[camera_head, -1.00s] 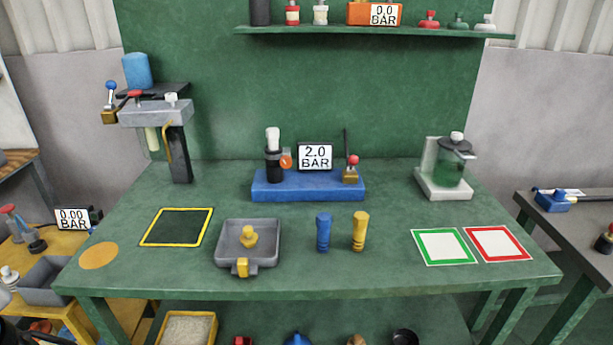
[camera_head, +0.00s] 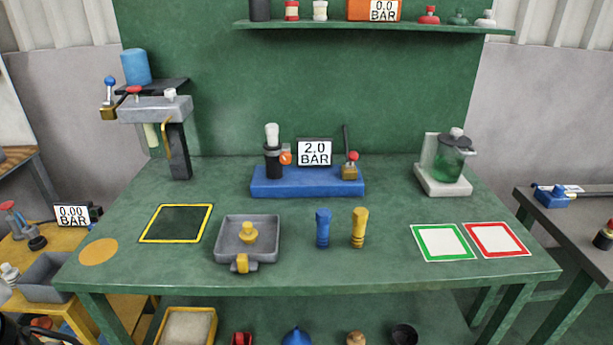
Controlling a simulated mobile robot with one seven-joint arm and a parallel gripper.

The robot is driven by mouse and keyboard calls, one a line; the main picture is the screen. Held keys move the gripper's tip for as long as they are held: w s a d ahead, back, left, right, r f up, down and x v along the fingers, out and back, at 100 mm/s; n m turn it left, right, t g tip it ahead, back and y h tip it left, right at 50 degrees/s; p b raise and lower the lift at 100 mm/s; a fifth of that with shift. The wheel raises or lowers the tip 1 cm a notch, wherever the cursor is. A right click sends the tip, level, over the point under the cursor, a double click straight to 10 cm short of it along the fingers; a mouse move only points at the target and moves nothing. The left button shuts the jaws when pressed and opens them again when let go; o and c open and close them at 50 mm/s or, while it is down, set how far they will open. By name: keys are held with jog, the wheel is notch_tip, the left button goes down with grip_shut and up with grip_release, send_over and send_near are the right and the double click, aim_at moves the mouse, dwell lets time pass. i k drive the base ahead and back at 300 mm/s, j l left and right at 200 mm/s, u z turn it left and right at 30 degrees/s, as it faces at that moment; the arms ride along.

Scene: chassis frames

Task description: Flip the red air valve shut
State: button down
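A brass valve (camera_head: 350,172) with a red ball knob (camera_head: 352,156) stands on the right end of a blue base (camera_head: 307,182) at the back middle of the green bench. A dark upright rod rises just behind it. A display reading 2.0 BAR (camera_head: 314,153) stands beside it on the left. A second brass valve (camera_head: 109,113) with a blue ball knob is on the grey stand at the left, near a small red handle (camera_head: 134,90). My gripper is not in view.
The green bench (camera_head: 330,275) holds a grey tray (camera_head: 222,232), a blue peg (camera_head: 323,228) and a yellow peg (camera_head: 358,229) in front of the blue base. A glass jar unit (camera_head: 452,158) stands at the back right. A shelf (camera_head: 400,30) overhangs the back.

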aim_at(352, 156)
jog(key=i+l, duration=0.1)
jog(key=l, duration=1.45)
jog(key=i+l, duration=0.15)
jog(key=l, duration=0.6)
jog(key=u, duration=0.05)
